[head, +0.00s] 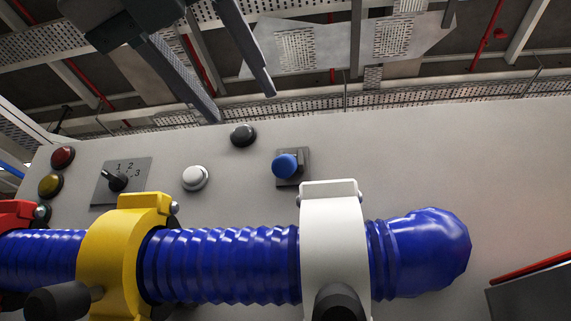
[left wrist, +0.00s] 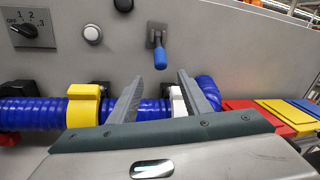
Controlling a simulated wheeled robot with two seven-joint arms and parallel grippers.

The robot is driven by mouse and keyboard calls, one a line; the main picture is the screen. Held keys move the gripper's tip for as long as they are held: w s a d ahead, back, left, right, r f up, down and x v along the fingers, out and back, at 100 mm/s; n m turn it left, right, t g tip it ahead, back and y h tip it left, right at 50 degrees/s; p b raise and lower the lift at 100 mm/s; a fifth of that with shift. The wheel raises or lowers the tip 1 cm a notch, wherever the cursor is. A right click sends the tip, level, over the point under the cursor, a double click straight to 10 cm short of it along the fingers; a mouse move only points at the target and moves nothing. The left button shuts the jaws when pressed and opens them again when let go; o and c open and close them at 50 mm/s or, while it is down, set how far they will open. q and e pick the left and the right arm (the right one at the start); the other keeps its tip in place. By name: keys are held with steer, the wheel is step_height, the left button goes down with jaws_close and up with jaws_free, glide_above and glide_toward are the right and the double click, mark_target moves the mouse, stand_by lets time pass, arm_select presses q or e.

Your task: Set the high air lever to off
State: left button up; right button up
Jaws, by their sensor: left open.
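A blue-tipped lever (head: 286,165) sits on a small grey plate on the pale panel, above the blue ribbed hose. No label on it is readable. In the left wrist view the lever (left wrist: 159,52) hangs downward from its plate. My left gripper (head: 240,106) is open and empty, above the lever in the head view and apart from it. In the left wrist view its fingers (left wrist: 159,73) are spread, and the lever shows between and beyond their tips. My right gripper is in neither view.
A rotary dial (head: 117,181), a white button (head: 195,178), a black button (head: 243,135) and red and amber buttons share the panel. A yellow clamp (head: 115,245) and a white clamp (head: 335,235) stand out around the blue hose (head: 220,265). The panel right of the lever is bare.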

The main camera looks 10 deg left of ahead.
mark_target(285, 166)
arm_select(q)
steer(key=w+d+p, duration=0.1)
steer(key=w+p, duration=0.1)
steer(key=w, duration=0.3)
steer(key=w+d+p, duration=0.1)
steer(key=w+p, duration=0.2)
steer(key=w, duration=0.2)
steer(key=w+d+p, duration=0.1)
steer(key=w+p, duration=0.1)
steer(key=w, duration=0.4)
steer(key=shift+w+r+p, duration=0.1)
steer(key=shift+p, duration=0.25)
steer(key=shift+w, duration=0.45)
steer(key=shift+d, duration=0.1)
steer(key=shift+c, duration=0.6)
jaws_close()
